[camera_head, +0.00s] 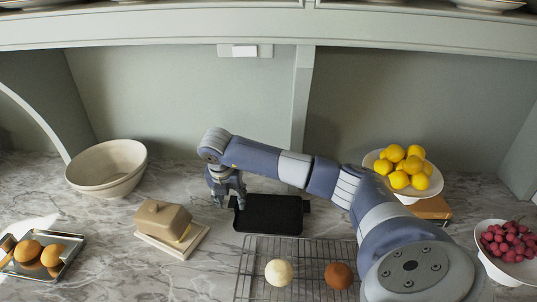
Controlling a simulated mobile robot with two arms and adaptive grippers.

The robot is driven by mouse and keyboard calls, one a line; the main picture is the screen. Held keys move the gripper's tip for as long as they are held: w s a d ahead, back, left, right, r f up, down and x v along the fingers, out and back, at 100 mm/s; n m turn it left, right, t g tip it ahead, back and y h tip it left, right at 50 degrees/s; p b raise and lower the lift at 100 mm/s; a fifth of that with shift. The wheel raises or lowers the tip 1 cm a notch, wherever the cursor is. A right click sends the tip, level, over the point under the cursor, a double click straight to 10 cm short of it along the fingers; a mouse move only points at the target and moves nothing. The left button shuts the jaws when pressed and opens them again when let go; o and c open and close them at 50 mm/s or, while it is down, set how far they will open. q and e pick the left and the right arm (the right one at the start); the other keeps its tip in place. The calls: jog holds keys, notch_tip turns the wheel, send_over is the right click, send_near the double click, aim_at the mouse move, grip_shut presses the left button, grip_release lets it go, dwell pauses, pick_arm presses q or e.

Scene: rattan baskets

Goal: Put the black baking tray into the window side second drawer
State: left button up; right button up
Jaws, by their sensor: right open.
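The black baking tray (270,214) lies flat on the marble counter, near the middle of the head view, with a handle tab at each short end. My right arm reaches in from the lower right and passes behind the tray. My right gripper (228,200) is open and points down at the tray's left end, close to its left handle. I cannot tell if the fingers touch the handle. My left gripper is not in view. No drawer shows in this view.
A wire rack (300,262) with a pale and a brown round item lies in front of the tray. A butter dish (170,230) and stacked bowls (106,168) stand left. A metal tray (40,255) holds oranges. Lemons (404,165) and red fruit (509,241) sit in bowls right.

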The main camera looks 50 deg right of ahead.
jog(key=shift+x, duration=1)
jog(key=shift+d+f, duration=0.2)
jog(key=shift+f, duration=0.05)
jog(key=shift+c, duration=1.4)
grip_shut()
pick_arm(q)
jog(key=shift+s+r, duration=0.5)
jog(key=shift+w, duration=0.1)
pick_arm(e)
jog(key=shift+r, duration=0.1)
